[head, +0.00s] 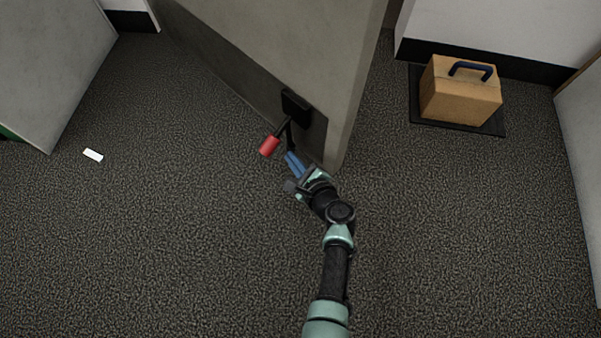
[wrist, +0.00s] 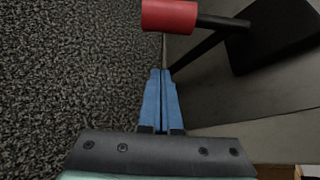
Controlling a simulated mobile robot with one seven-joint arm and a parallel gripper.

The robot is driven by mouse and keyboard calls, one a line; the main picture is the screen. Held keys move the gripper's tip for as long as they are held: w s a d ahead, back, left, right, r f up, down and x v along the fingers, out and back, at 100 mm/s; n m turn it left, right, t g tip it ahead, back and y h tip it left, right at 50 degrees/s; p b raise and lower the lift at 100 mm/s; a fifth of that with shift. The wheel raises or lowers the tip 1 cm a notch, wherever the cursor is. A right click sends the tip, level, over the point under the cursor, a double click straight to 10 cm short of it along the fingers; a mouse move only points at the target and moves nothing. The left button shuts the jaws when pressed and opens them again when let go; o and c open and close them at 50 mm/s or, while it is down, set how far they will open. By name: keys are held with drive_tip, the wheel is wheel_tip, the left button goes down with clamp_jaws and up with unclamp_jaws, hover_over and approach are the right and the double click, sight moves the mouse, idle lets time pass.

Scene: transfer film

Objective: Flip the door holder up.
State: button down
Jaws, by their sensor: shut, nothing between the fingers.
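The door holder (head: 295,106) is a black bracket low on the grey door (head: 290,50), with a black arm that ends in a red cylindrical tip (head: 269,146). The arm sticks out from the door, with the red tip toward the lower left. In the wrist view the red tip (wrist: 169,16) is at the top, and the black bracket (wrist: 275,35) is at the upper right. My gripper (head: 290,157) has blue fingers that are shut and empty. The fingers are just below the holder, close to the red tip. I cannot tell whether they touch it.
A cardboard box (head: 455,98) with a dark blue handle stands on a black mat (head: 428,118) at the right. A small white object (head: 93,155) lies on the carpet at the left. The carpet (head: 180,240) around my arm is clear.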

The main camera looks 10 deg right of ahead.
sight(277, 135)
drive_tip(key=shift+w+a+r+p, duration=0.15)
drive_tip(key=shift+w+a+r, duration=0.15)
drive_tip(key=shift+a+r, duration=0.4)
drive_tip(key=shift+w+a+r+p, duration=0.15)
drive_tip(key=shift+w+a+r, duration=0.15)
drive_tip(key=shift+a+r, duration=0.35)
drive_tip(key=shift+f, duration=0.1)
